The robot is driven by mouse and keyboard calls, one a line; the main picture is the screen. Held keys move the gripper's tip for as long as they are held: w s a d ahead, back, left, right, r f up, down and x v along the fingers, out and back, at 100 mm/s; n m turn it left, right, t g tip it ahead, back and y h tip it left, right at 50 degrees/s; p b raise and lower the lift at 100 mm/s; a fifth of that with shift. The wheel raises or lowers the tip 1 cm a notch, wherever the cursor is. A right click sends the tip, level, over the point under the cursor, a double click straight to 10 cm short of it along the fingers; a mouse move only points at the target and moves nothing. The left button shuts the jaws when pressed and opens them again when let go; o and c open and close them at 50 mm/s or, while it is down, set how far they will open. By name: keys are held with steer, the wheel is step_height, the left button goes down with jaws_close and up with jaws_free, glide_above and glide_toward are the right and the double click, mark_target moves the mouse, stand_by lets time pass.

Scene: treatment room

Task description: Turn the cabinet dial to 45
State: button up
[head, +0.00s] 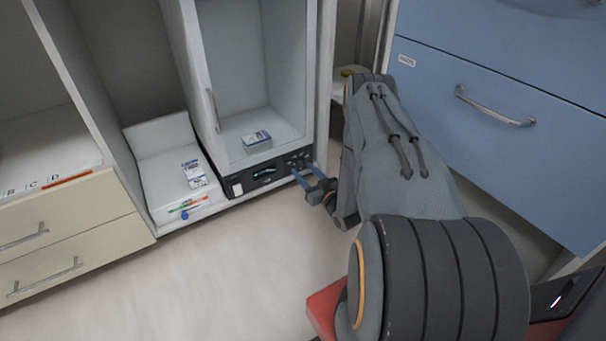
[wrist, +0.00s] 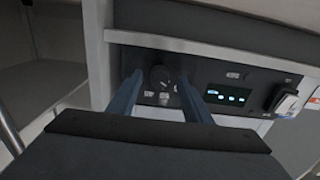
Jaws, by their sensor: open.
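The cabinet dial (wrist: 160,78) is a dark round knob on the black control panel (wrist: 245,76). In the wrist view it shows between the two blue fingers of my gripper (wrist: 161,84), with a gap on each side. A small mark shows on the knob, but its setting is too small to read. In the head view my gripper (head: 304,175) is open and empty in front of the right end of the panel, where the dial is too small to make out clearly. Whether the fingertips reach around the dial or stop short, I cannot tell.
A lit display (wrist: 230,95) and a white switch (wrist: 284,102) sit beside the dial. A small box (head: 257,140) lies inside the cabinet (head: 251,60) above. Blue drawers (head: 500,120) stand close right of my arm. The floor (head: 200,285) in front is clear.

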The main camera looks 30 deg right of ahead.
steer(key=shift+w, duration=0.6)
steer(key=c, duration=1.1)
steer(key=shift+o, duration=0.2)
